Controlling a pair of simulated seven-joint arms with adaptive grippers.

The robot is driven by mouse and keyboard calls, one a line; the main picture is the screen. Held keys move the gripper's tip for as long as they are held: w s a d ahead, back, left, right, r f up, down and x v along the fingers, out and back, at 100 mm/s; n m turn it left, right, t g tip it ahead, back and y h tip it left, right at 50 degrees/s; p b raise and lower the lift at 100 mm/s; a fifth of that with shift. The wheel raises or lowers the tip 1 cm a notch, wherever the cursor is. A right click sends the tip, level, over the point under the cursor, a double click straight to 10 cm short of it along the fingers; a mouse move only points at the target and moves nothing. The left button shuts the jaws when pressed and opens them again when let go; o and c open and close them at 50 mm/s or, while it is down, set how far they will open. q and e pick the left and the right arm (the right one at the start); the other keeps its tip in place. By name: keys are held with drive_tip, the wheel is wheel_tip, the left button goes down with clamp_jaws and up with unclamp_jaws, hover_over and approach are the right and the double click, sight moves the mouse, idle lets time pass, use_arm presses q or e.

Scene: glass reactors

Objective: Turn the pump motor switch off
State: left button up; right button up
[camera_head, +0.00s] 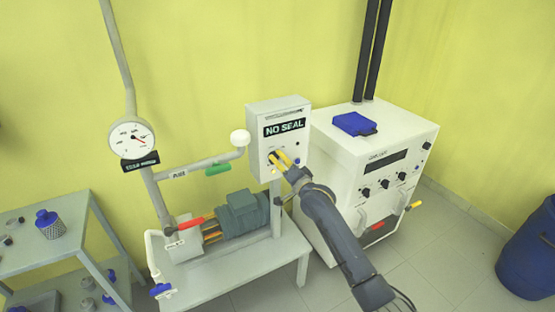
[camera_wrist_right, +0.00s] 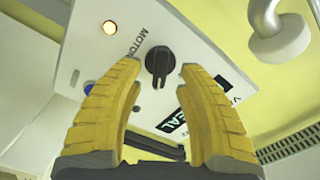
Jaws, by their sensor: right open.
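The pump motor switch (camera_wrist_right: 160,62) is a black rotary knob on the white control box (camera_head: 264,107), beside the word MOTOR. In the right wrist view it appears between my right gripper's yellow fingertips (camera_wrist_right: 160,73), with a gap on each side. The fingers are open and hold nothing. In the head view my right gripper (camera_head: 281,160) is at the box front and hides most of the knob. I cannot tell whether the fingertips reach around the knob or stop short of it. My left gripper is not in view.
A lit lamp (camera_wrist_right: 110,27) and a blue button (camera_wrist_right: 88,89) flank the knob. The box display (camera_head: 284,127) reads NO SEAL. A pipe with a white cap (camera_head: 239,138) is close left. The pump motor (camera_head: 242,212) sits below, and a white cabinet (camera_head: 340,165) stands right.

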drive_tip(key=shift+x, duration=1.05)
drive_tip(key=shift+c, duration=0.5)
clamp_jaws()
